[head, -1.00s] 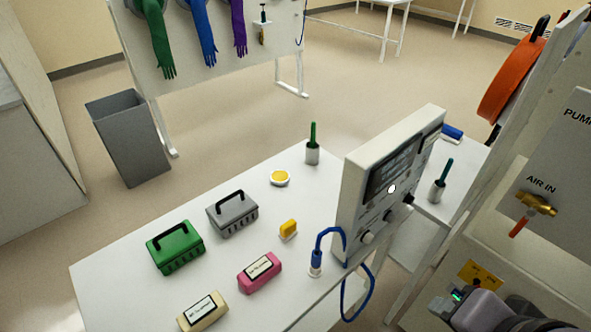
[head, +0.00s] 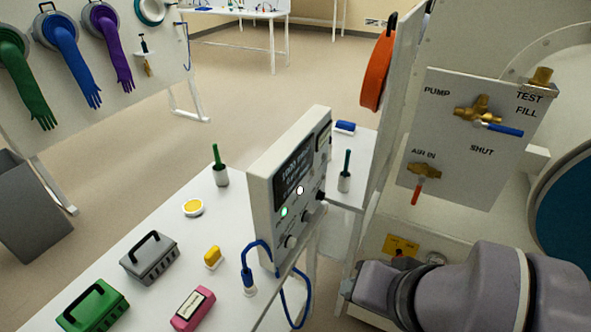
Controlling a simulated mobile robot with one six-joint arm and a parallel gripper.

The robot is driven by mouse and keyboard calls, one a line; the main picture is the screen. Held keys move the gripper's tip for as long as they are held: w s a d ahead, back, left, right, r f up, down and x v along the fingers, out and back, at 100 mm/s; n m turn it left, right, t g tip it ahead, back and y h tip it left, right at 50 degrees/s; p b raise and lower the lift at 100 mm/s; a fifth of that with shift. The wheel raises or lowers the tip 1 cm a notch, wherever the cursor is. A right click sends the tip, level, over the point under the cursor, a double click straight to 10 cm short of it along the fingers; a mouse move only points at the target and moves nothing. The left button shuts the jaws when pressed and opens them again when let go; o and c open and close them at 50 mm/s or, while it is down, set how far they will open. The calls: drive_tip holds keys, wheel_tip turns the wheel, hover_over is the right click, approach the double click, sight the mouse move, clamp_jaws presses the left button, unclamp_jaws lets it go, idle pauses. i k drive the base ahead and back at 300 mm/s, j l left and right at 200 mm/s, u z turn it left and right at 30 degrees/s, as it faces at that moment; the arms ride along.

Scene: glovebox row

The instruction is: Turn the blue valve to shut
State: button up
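The blue valve is a brass three-way body (head: 478,108) on a grey panel (head: 455,165) at the upper right. Its blue handle (head: 502,129) points right and slightly down. The panel reads PUMP to the left of this valve, TEST and FILL to its right, and SHUT below it. The handle lies on the FILL side and points away from SHUT. My arm's grey links cross the lower right, below the panel and apart from the valve. I cannot make out my gripper's fingers in this view.
A brass AIR IN valve (head: 425,171) with a red handle hangs lower left on the panel. An orange round door (head: 377,70) stands open left of it. A white instrument box (head: 262,185) stands on the table (head: 150,225) with several small items. A blue disc (head: 570,225) is at the far right.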

sight(476, 123)
drive_tip(key=l+u, duration=0.7)
drive_tip(key=k+l+u, duration=0.1)
drive_tip(key=l+u, duration=0.15)
drive_tip(key=u, duration=0.15)
drive_tip(key=z, duration=1.4)
